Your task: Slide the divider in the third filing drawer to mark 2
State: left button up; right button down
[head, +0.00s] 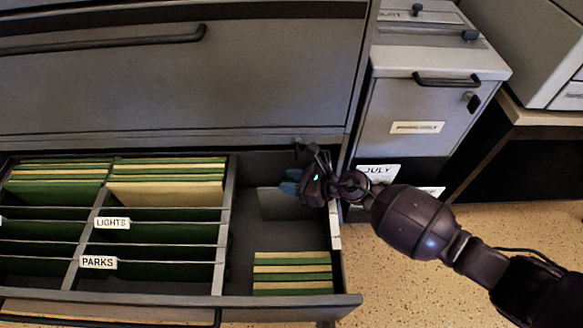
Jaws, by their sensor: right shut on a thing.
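The open filing drawer (150,298) fills the lower left of the head view. In its right-hand lane a grey upright plate, which looks like the divider (284,206), stands across the lane. My right gripper (291,182) reaches in over the drawer's right wall, with its blue fingertips at the top of this plate. It is shut on the divider, though the exact contact is small and partly hidden. No numbered marks can be read along the lane. My left gripper is not in view.
Yellow and green folders (292,272) lie at the front of the right lane. The left lanes hold folders and tabs reading LIGHTS (112,223) and PARKS (98,262). A closed drawer (180,85) is above. A grey cabinet (425,105) stands close on the right.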

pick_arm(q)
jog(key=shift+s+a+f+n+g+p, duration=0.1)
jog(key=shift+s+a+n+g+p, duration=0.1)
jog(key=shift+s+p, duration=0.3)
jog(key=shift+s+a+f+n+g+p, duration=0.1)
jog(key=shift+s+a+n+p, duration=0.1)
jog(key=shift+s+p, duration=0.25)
pick_arm(e)
jog(key=s, duration=0.7)
jog(key=shift+s, duration=0.15)
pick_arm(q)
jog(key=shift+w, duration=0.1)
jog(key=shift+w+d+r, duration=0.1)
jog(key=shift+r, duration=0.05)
pick_arm(e)
jog(key=c, duration=0.9)
grip_release()
jog(key=shift+d, duration=0.1)
jog(key=p+v, duration=0.1)
jog(key=v, duration=0.9)
jog(key=shift+d+r, duration=0.2)
jog(key=shift+d, duration=0.1)
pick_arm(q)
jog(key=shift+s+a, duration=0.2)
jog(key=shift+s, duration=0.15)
